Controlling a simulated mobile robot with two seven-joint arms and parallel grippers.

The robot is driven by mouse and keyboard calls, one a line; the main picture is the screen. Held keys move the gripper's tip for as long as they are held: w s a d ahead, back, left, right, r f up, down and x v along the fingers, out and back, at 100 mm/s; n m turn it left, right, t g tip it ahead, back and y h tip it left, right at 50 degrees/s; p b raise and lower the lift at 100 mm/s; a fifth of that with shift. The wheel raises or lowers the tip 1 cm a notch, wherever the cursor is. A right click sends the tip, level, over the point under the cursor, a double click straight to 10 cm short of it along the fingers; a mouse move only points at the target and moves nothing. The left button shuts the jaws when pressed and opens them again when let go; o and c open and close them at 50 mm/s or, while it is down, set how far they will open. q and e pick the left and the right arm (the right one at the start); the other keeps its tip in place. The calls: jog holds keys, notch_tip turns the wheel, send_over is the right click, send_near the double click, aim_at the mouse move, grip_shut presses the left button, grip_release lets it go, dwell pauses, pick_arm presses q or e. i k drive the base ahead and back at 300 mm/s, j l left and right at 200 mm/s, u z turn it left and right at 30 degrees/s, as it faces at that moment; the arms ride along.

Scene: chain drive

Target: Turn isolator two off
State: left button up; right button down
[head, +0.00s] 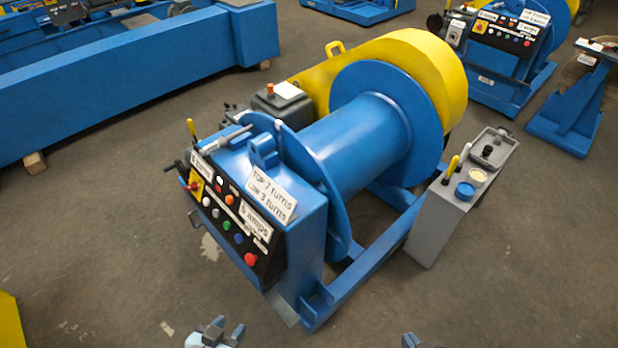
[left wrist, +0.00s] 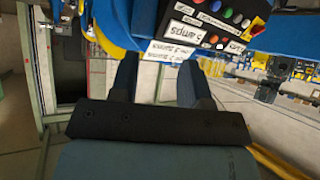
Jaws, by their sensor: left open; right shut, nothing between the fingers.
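A yellow isolator plate with a red rotary knob (head: 195,185) sits at the left end of the black control panel on the near blue winch. The knob's position is too small to read. The same isolator shows upper right in the left wrist view (left wrist: 257,27). A similar isolator (head: 480,26) is on another machine at the back right. I cannot read which is number two. My left gripper (head: 226,332) is open and empty, below and apart from the panel; its fingers (left wrist: 158,88) show in the left wrist view. My right gripper (head: 415,341) is shut and empty, mostly cut off at the bottom edge.
The near panel (head: 235,215) also carries several coloured buttons and white labels. A grey box with handles (head: 450,205) stands right of the winch drum (head: 360,140). Floor (head: 120,250) in front is clear.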

aim_at(194, 187)
jog(key=i+l+u, duration=0.1)
jog(key=l+u, duration=0.35)
jog(key=l, duration=0.6)
jog(key=i+l, duration=0.1)
jog(key=l, duration=0.3)
jog(key=i+l+u, duration=0.15)
jog(key=l, duration=0.25)
